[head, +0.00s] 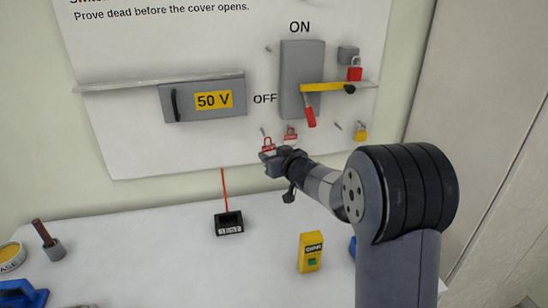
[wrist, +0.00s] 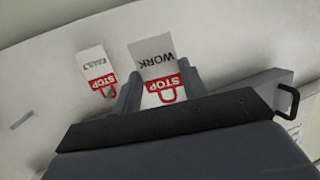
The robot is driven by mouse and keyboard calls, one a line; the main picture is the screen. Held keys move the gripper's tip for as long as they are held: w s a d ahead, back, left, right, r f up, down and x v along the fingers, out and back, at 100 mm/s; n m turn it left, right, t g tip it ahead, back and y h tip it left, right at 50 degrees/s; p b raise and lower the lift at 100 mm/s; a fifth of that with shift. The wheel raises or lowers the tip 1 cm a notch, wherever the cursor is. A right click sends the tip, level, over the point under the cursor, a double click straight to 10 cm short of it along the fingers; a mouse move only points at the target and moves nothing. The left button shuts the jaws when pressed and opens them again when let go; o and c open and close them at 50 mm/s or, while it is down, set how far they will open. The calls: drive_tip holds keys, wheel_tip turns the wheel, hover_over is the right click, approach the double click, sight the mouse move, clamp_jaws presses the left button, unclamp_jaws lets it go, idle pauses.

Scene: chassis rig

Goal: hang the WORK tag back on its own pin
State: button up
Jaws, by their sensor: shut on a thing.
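The WORK tag (wrist: 158,62) is white with a red STOP band and padlock mark; it appears upside down in the wrist view. My gripper (wrist: 158,88) is shut on it, with one finger at each side. In the head view my gripper (head: 270,156) is at the lower part of the board, and the red top of the tag (head: 267,144) shows just above it. A thin pin (head: 263,131) sticks out just above that tag; I cannot tell whether the two touch. The FAULT tag (wrist: 97,70) hangs beside it, also seen in the head view (head: 290,133).
A bare pin (head: 337,126) and a yellow padlock (head: 361,131) are to the right. Above are the switch box (head: 296,75), its red handle (head: 310,116) and a yellow bar (head: 325,87) with a red padlock (head: 354,70). A yellow tester (head: 311,252) stands on the bench below.

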drive_tip(key=shift+w+a+f+p, duration=0.1)
drive_tip(key=shift+w+a+p, duration=0.1)
drive_tip(key=shift+w, duration=0.65)
drive_tip(key=shift+w+a+p, duration=0.15)
drive_tip(key=shift+w+p, duration=0.05)
drive_tip(key=shift+w, duration=0.6)
drive_tip(key=shift+w+a+f+p, duration=0.1)
drive_tip(key=shift+w+a+p, duration=0.1)
drive_tip(key=shift+w, duration=0.65)
drive_tip(key=shift+w+a+f+p, duration=0.1)
drive_tip(key=shift+w+f+p, duration=0.05)
drive_tip(key=shift+w+p, duration=0.5)
drive_tip(key=o, duration=1)
drive_tip(key=b+v, duration=0.1)
drive_tip(key=v, duration=1)
drive_tip(key=shift+b, duration=0.3)
drive_tip(key=shift+w+f, duration=0.1)
